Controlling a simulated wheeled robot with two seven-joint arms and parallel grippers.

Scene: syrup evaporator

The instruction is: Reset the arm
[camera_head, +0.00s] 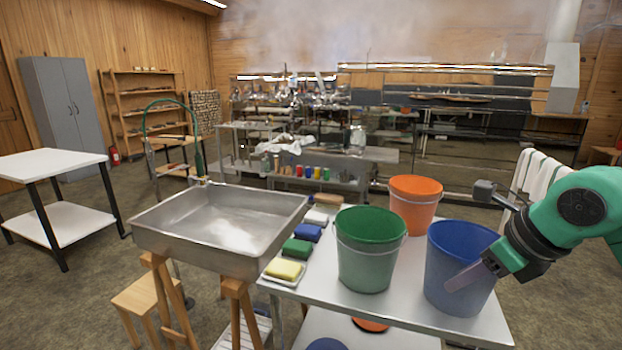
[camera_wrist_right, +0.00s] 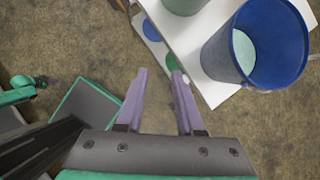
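My right arm comes in from the right in the head view, and its gripper (camera_head: 464,277) points down and left in front of the blue bucket (camera_head: 452,250). In the right wrist view the two purple fingers (camera_wrist_right: 157,88) stand apart with only floor between them, so the gripper is open and empty. The blue bucket (camera_wrist_right: 232,55) there is to the right of the fingers, apart from them. My left gripper does not show in the head view. A green part of mine shows at the left edge of the right wrist view.
A white table (camera_head: 400,308) holds the blue bucket, a green bucket (camera_head: 365,262), an orange bucket (camera_head: 414,200) and several coloured sponges. A metal sink (camera_head: 165,240) stands left of it. A white side table (camera_head: 50,163) is far left.

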